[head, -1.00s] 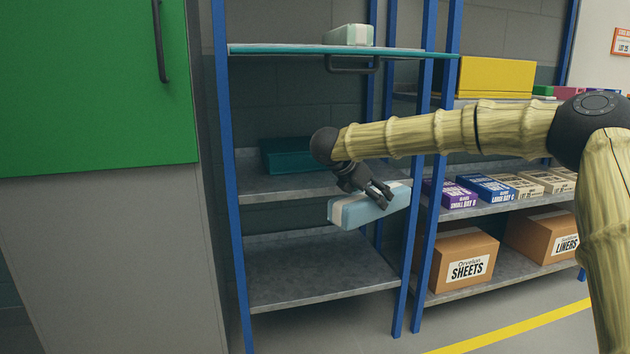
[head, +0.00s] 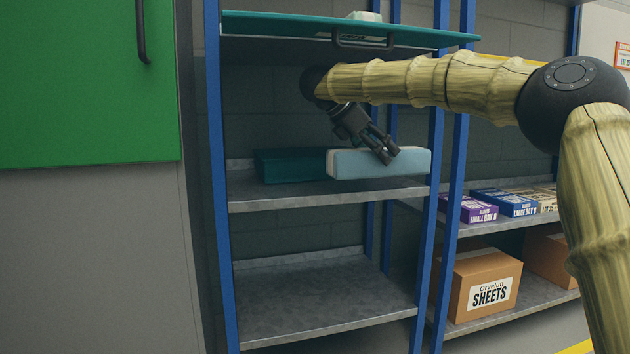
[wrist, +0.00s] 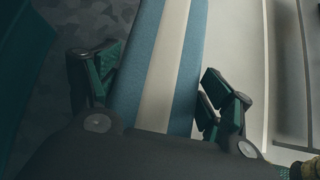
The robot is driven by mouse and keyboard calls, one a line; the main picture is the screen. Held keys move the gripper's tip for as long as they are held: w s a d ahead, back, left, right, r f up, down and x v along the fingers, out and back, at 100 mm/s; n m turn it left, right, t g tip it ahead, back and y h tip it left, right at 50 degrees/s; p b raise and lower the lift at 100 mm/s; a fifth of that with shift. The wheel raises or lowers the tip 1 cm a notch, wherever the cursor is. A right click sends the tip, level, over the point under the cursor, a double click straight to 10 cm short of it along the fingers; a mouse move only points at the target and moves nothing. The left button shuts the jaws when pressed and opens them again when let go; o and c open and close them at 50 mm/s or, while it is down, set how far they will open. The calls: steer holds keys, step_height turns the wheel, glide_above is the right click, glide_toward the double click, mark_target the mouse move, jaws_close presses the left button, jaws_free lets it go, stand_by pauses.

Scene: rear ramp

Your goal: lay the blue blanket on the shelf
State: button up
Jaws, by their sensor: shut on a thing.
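The blue blanket (head: 385,164) is a light blue folded block with a pale band, also seen in the wrist view (wrist: 165,70). My gripper (head: 390,155) is shut on it from above, and in the wrist view its two fingers (wrist: 155,95) lie along its two sides. The blanket is level, at the right part of the middle metal shelf (head: 290,198). I cannot tell whether its underside touches the shelf.
A dark teal folded block (head: 290,165) lies left of the blanket on the same shelf. A teal board (head: 290,25) with a black handle is above. Blue posts (head: 432,200) bound the bay. The lower shelf (head: 310,300) is empty. A carton marked SHEETS (head: 485,290) is at right.

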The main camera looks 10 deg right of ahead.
steer(key=w+a+p, duration=0.1)
steer(key=w+a, duration=0.2)
steer(key=a, duration=0.1)
steer(key=w+a+f+p, duration=0.1)
steer(key=w+a, duration=0.2)
steer(key=w+a+p, duration=0.2)
steer(key=w+a, duration=0.1)
steer(key=a, duration=0.1)
steer(key=shift+w+a+f, duration=0.2)
steer(key=shift+a, duration=0.15)
steer(key=shift+w+a+f+b, duration=0.2)
steer(key=shift+f+b, duration=0.25)
steer(key=shift+f, duration=0.45)
steer(key=shift+w+a+f+b, duration=0.15)
steer(key=shift+f+b, duration=0.3)
steer(key=shift+f, duration=0.45)
steer(key=shift+s+f, duration=0.15)
steer(key=o, duration=1.5)
steer(key=shift+a+r+p, duration=0.3)
steer(key=shift+r+p, duration=0.1)
steer(key=shift+r, duration=0.15)
steer(key=p+v, duration=0.3)
steer(key=v, duration=0.3)
steer(key=shift+a+p, duration=0.25)
steer(key=shift+p, duration=0.15)
